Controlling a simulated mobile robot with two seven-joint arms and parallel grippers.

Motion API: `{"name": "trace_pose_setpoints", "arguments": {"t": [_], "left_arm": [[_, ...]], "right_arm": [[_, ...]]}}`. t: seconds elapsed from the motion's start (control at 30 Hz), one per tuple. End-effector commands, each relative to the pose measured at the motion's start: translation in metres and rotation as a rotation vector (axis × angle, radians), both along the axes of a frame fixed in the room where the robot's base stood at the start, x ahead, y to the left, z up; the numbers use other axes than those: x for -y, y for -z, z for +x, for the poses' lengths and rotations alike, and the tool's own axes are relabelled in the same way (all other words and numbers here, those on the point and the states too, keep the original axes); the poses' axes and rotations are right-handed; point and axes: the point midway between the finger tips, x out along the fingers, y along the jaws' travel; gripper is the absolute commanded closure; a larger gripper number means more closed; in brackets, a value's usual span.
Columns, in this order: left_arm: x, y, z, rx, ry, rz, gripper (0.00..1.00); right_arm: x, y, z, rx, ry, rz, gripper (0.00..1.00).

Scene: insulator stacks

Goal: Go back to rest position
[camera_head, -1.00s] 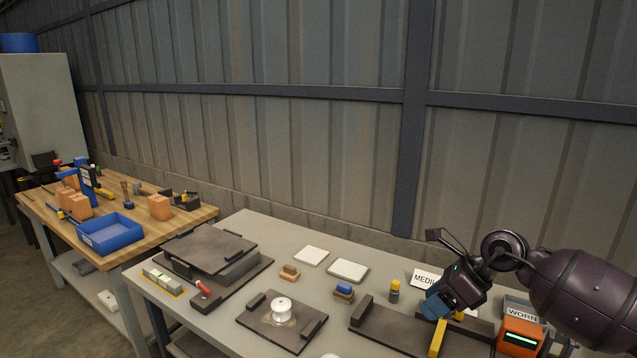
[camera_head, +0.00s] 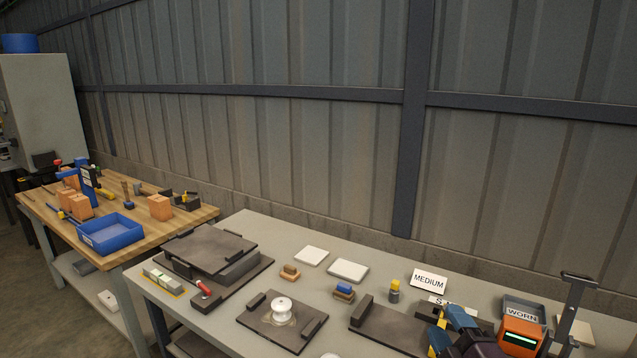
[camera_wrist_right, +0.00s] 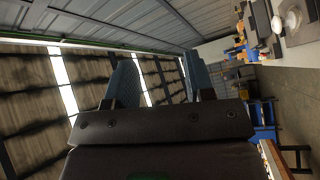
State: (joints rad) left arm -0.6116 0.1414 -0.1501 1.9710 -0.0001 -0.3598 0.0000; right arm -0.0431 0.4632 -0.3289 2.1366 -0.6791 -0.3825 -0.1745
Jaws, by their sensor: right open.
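My right gripper (camera_head: 450,328) shows at the bottom right of the head view, low at the table's front side, partly cut off by the frame edge. In the right wrist view its two blue fingers (camera_wrist_right: 160,82) stand apart with nothing between them. That view looks past the fingers at the roof and wall, with the table tilted at the upper right. My left gripper is in neither view.
The grey table (camera_head: 235,226) bears a white insulator (camera_head: 281,304) on a dark plate, a MEDIUM sign (camera_head: 429,282), a WORN bin (camera_head: 521,312) and an orange device (camera_head: 520,336) close to my right arm. A wooden bench (camera_head: 140,243) with a blue tray (camera_head: 110,234) stands left.

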Motion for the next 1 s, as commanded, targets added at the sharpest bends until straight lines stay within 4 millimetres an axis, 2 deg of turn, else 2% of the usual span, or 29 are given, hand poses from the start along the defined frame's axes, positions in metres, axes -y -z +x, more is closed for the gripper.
{"name": "trace_pose_setpoints", "arguments": {"t": [0.1, 0.23, 0.4, 0.5, 0.7, 1.0], "left_arm": [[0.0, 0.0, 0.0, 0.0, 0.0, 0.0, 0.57], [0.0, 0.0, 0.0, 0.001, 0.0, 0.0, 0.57], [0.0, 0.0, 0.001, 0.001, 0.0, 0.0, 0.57], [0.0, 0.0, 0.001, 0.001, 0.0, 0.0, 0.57], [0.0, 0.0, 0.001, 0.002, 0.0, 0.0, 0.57], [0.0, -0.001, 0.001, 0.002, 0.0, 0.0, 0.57]], "right_arm": [[0.027, 0.03, -0.024, -0.18, 0.154, 0.19, 0.51], [0.05, 0.066, -0.058, -0.387, 0.318, 0.381, 0.51], [0.068, 0.112, -0.117, -0.671, 0.518, 0.605, 0.51], [0.071, 0.131, -0.15, -0.813, 0.608, 0.702, 0.51], [0.069, 0.15, -0.198, -1.004, 0.72, 0.819, 0.51], [0.062, 0.163, -0.25, -1.202, 0.826, 0.924, 0.51]]}}
